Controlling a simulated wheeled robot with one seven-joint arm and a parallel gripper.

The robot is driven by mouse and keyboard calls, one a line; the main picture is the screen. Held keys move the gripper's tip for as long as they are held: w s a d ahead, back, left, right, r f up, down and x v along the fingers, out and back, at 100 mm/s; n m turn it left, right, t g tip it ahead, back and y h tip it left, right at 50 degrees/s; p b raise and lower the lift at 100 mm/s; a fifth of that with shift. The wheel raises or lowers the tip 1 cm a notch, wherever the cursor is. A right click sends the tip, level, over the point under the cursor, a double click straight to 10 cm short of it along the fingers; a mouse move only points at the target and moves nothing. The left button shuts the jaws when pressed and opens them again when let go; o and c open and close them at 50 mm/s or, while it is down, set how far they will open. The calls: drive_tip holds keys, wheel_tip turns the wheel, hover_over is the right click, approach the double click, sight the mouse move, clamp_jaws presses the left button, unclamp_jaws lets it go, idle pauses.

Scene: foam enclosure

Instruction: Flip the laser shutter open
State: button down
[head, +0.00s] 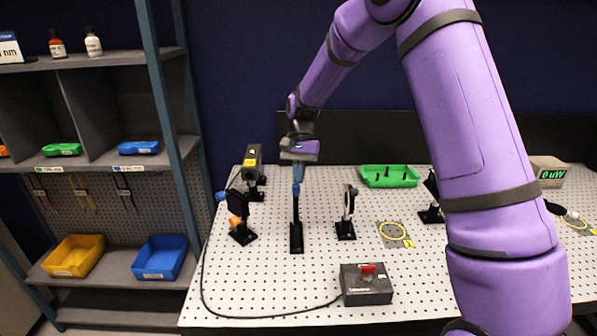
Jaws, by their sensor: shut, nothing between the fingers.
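The laser (253,166), a dark box with a yellow label, stands on a mount at the back left of the perforated table. In front of it a slim black post (296,225) stands upright on a base, with a small blue piece (296,189) at its top. This looks like the shutter; whether its flag is up or down is too small to tell. My gripper (297,178) points down right above the blue piece, shut and holding nothing. I cannot tell whether its tips touch the piece.
A black mount with blue and orange knobs (238,212) stands left of the post, a ring mount (347,214) right. A cabled box with a red switch (367,285) is in front. A green tray (389,177) is behind. The meter (549,172) reads 0 uW.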

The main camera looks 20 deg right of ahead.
sight(299, 187)
drive_tip(key=shift+s+a, duration=0.25)
drive_tip(key=shift+s, duration=0.5)
drive_tip(key=shift+s+a, duration=0.25)
drive_tip(key=shift+s, duration=0.5)
drive_tip(key=v, duration=1.1)
drive_tip(key=shift+f, duration=0.1)
